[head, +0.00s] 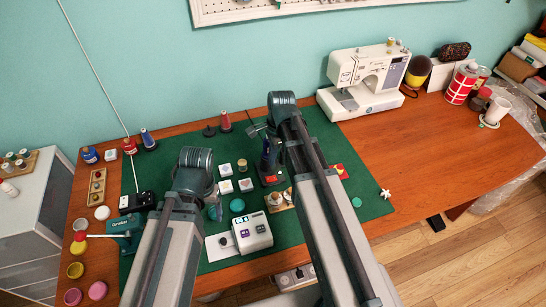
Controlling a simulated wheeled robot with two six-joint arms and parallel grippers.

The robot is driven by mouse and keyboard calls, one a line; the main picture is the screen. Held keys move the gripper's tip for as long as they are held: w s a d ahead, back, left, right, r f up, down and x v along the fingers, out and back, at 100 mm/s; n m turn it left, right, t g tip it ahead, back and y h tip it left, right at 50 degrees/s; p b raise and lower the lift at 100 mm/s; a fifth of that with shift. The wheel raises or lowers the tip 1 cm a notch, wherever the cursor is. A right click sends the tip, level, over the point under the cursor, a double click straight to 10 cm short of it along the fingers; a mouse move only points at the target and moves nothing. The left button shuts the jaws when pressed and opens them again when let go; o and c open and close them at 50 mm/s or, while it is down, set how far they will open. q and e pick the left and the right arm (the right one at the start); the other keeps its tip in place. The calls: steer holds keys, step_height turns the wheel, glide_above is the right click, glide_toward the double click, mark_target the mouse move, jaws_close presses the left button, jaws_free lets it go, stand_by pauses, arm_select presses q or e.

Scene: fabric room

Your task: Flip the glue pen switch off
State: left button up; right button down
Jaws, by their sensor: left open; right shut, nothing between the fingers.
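A dark blue upright tool (268,160), which looks like the glue pen on its stand, is on the green mat right of centre. A small red part (271,181), possibly its switch, shows at its foot; its position is too small to read. My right gripper (256,132) is shut and empty, just above and left of the blue tool; I cannot tell whether they touch. My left gripper (214,206) is open over the mat, left of the tool, partly hidden by its arm.
A sewing machine (366,77) stands behind at right.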

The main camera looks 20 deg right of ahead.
mark_target(269, 179)
arm_select(q)
step_height(269, 179, down, 8)
steer(key=b, duration=0.7)
steer(key=shift+f, duration=0.1)
arm_select(e)
steer(key=f, duration=0.5)
steer(key=a+f, duration=0.1)
steer(key=f, duration=0.2)
steer(key=shift+f, duration=0.15)
arm_select(q)
steer(key=shift+f, duration=0.1)
arm_select(e)
steer(key=shift+f, duration=0.1)
arm_select(q)
steer(key=shift+f+b, duration=0.15)
steer(key=shift+b, duration=0.15)
arm_select(e)
steer(key=shift+s+a+f, duration=0.1)
steer(key=shift+d, duration=0.85)
arm_select(q)
steer(key=shift+r, duration=0.25)
arm_select(e)
steer(key=shift+r, duration=0.2)
